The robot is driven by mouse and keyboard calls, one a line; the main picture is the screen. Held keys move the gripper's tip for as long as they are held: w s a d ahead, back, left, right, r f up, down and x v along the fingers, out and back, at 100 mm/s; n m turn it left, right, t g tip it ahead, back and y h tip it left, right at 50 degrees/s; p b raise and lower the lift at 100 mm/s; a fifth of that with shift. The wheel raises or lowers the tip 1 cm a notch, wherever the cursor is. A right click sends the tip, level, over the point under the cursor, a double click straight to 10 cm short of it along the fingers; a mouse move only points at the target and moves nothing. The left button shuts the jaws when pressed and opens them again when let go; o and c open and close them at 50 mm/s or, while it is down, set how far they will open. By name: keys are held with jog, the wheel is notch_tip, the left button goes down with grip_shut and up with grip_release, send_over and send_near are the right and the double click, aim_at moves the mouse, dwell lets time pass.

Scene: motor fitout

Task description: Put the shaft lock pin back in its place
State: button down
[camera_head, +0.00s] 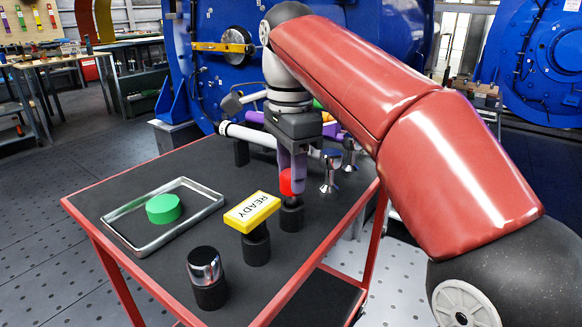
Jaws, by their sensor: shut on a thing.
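My gripper (292,172) points down over the right part of the cart top, its purple fingers shut on a red-headed piece (286,183). This piece seems to be the shaft lock pin. The fingers hide part of its head. It is right above a black round holder (291,216) on the cart. I cannot tell whether its lower end is inside the holder or just above it.
A chrome-topped black piece (206,272) stands in front. A metal tray (130,239) holds a green puck (164,208). Chrome knobs (329,172) stand at right; a blue machine (215,80) is behind.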

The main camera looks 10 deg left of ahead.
jog(key=shift+f+b, duration=0.75)
jog(key=shift+f, duration=0.45)
jog(key=c, duration=0.9)
grip_release()
notch_tip(320, 180, up, 8)
jog(key=p, duration=0.3)
jog(key=shift+f, duration=0.1)
jog(key=s+d+f+n+t, duration=0.2)
jog(key=s+d+f+n, duration=0.15)
jog(key=d, duration=0.45)
jog(key=s+d+f+n+t, duration=0.15)
jog(key=d+f, duration=0.25)
jog(key=d, duration=0.4)
jog(key=s+d+f+n, duration=0.1)
jog(key=s+d+f, duration=0.2)
jog(key=f, duration=0.2)
jog(key=s+d+f+n+t, duration=0.1)
jog(key=s+d+f+n, duration=0.1)
jog(key=s+d+f, duration=0.1)
jog(key=s+d+f+n+t, duration=0.1)
jog(key=s+d+f+n, duration=0.1)
jog(key=f, duration=0.4)
jog(key=shift+s+d+f, duration=0.15)
jog(key=shift+s+d, duration=0.3)
jog(key=shift+d, duration=0.05)
jog(key=shift+s+d+f, duration=0.15)
jog(key=shift+s+d, duration=0.3)
jog(key=shift+d, duration=0.05)
